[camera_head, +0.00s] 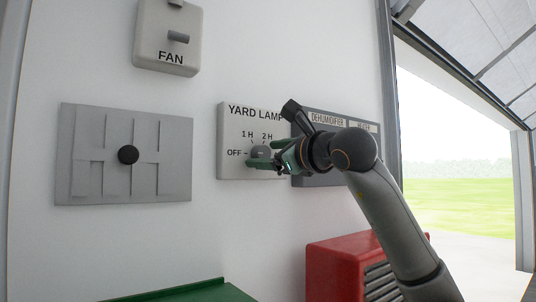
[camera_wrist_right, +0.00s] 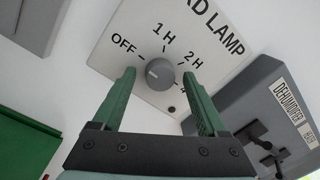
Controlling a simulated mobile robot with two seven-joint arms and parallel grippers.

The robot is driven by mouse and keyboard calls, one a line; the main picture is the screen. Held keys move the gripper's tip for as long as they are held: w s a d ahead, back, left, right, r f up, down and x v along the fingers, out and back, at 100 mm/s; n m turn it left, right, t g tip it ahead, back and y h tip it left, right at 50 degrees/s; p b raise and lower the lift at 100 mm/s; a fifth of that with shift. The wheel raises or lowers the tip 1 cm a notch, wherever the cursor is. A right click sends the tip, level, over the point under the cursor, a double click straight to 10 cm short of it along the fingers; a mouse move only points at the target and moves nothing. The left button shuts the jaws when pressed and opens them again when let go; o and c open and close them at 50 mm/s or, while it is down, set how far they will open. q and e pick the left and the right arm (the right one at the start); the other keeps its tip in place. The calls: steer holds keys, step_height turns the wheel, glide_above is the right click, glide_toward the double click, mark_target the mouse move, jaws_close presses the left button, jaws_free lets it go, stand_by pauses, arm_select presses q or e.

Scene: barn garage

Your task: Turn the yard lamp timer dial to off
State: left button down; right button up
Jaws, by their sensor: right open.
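The yard lamp timer is a pale panel (camera_head: 232,118) on the white wall, marked OFF, 1 H and 2 H. It also shows in the right wrist view (camera_wrist_right: 120,62). Its round grey dial (camera_head: 261,150) has a short light mark; in the wrist view the dial (camera_wrist_right: 160,72) shows this mark on its left part, roughly toward the OFF side. Its exact setting is hard to tell. My right gripper (camera_head: 264,157) is open, its green fingertips on either side of the dial, with gaps visible in the wrist view (camera_wrist_right: 159,75). My left gripper is out of view.
A grey dehumidifier and heater panel (camera_head: 340,180) sits just right of the timer, partly behind my right arm. A fan switch (camera_head: 168,55) and a slotted plate with a black knob (camera_head: 128,155) are left. A red cabinet (camera_head: 335,265) stands below.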

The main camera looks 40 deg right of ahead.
steer(key=s+a+b, duration=0.1)
steer(key=s+b, duration=0.1)
steer(key=s, duration=1)
steer(key=shift+s+a+f, duration=0.2)
steer(key=shift+a+f, duration=0.15)
